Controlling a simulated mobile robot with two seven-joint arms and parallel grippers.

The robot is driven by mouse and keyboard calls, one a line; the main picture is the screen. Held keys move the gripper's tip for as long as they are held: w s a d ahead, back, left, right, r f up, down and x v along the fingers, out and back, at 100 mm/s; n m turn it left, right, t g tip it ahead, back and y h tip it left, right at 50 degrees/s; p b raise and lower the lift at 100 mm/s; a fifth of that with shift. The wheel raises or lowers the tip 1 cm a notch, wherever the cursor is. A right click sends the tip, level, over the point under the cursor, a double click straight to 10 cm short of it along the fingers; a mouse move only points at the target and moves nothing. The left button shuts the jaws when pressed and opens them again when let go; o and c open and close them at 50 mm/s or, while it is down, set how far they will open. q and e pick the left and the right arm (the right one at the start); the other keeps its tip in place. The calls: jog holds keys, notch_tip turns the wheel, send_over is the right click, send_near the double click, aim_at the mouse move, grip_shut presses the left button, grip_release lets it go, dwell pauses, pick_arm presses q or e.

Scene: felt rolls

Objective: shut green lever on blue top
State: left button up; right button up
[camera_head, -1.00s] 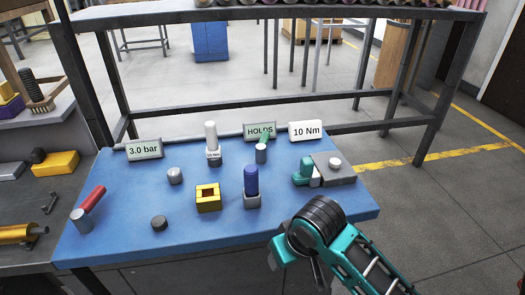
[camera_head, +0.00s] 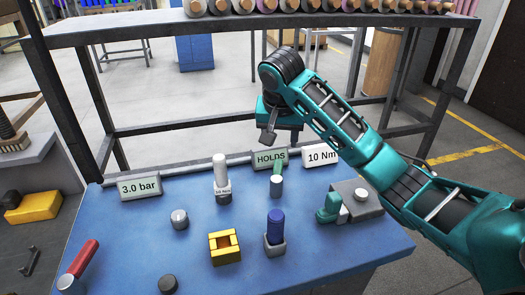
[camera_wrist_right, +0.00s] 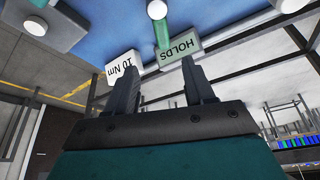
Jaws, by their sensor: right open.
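The green lever (camera_head: 277,168) rises from a short grey cylinder (camera_head: 276,187) on the blue top (camera_head: 150,225), in front of the "HOLDS" sign (camera_head: 270,158). In the right wrist view the green lever (camera_wrist_right: 161,30) shows beyond the fingers, with the sign beside it. My right gripper (camera_head: 268,136) is above and behind the signs, pointing down. In the right wrist view its two fingers (camera_wrist_right: 163,85) are apart with nothing between them; the lever is not touched. My left gripper is not in view.
A "10 Nm" sign (camera_head: 321,157) and a "3.0 bar" sign (camera_head: 139,187) line the back edge. A white cylinder (camera_head: 220,170), yellow block (camera_head: 224,247), blue cylinder (camera_head: 275,225) and teal part (camera_head: 329,208) stand around. A red lever (camera_head: 82,257) is front left.

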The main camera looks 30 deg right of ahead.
aim_at(278, 164)
jog(key=x, duration=1.3)
jog(key=shift+w+r, duration=0.1)
jog(key=shift+w, duration=0.2)
jog(key=shift+c, duration=0.2)
grip_shut()
